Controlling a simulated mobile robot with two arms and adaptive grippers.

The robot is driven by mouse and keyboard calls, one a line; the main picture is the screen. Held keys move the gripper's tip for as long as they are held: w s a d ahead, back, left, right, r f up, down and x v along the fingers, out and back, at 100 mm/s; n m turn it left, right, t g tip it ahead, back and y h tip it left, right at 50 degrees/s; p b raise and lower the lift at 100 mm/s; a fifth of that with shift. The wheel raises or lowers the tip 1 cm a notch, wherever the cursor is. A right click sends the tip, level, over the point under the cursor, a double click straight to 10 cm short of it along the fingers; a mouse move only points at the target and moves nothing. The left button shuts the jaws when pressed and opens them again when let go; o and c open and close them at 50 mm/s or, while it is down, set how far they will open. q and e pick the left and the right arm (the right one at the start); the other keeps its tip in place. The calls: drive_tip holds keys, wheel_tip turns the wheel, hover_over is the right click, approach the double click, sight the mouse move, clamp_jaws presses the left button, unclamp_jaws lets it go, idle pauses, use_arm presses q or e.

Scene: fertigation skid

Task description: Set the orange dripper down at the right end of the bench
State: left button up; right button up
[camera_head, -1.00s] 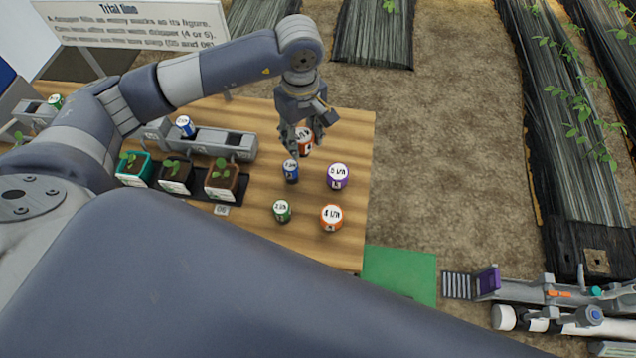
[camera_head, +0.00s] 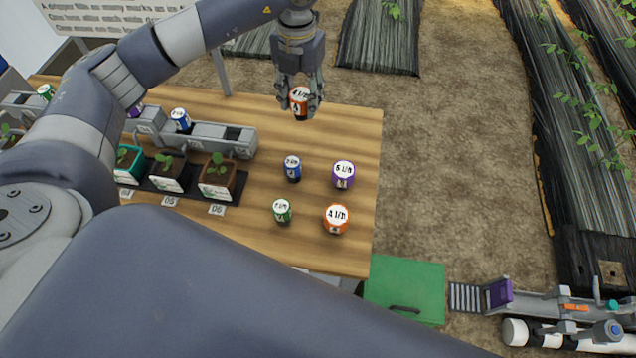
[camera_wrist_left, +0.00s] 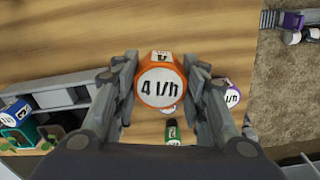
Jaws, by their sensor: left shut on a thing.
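My left gripper (camera_head: 299,111) is shut on an orange dripper (camera_head: 299,98) with a white top, and appears to hold it above the far edge of the bench (camera_head: 345,130). In the left wrist view the dripper (camera_wrist_left: 160,84) sits upright between the fingers, its top reading "4 l/h". A second orange dripper (camera_head: 336,219) marked "4 l/h" stands on the near right part of the bench. My right gripper is not in view.
A purple dripper (camera_head: 343,175), a blue dripper (camera_head: 292,169) and a green dripper (camera_head: 282,211) stand near the right end. Potted seedlings (camera_head: 217,178) and a grey unit (camera_head: 225,138) are to the left. The bench's far right corner is bare.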

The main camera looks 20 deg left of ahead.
sight(301, 113)
use_arm(q)
drive_tip(key=shift+w+a+n, duration=0.15)
drive_tip(key=shift+w+n, duration=0.1)
drive_tip(key=shift+n, duration=0.75)
drive_tip(key=shift+f, duration=0.1)
drive_tip(key=shift+n, duration=0.3)
wheel_tip(301, 113, down, 5)
drive_tip(key=shift+f+p, duration=0.1)
drive_tip(key=shift+p, duration=0.25)
wheel_tip(301, 113, down, 4)
drive_tip(key=shift+f+p, duration=0.15)
drive_tip(key=shift+p, duration=0.15)
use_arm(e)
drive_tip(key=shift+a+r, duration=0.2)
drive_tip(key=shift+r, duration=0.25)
use_arm(q)
drive_tip(key=shift+f, duration=0.1)
drive_tip(key=shift+f, duration=0.15)
drive_tip(key=o, duration=1)
drive_tip(key=shift+o, duration=0.2)
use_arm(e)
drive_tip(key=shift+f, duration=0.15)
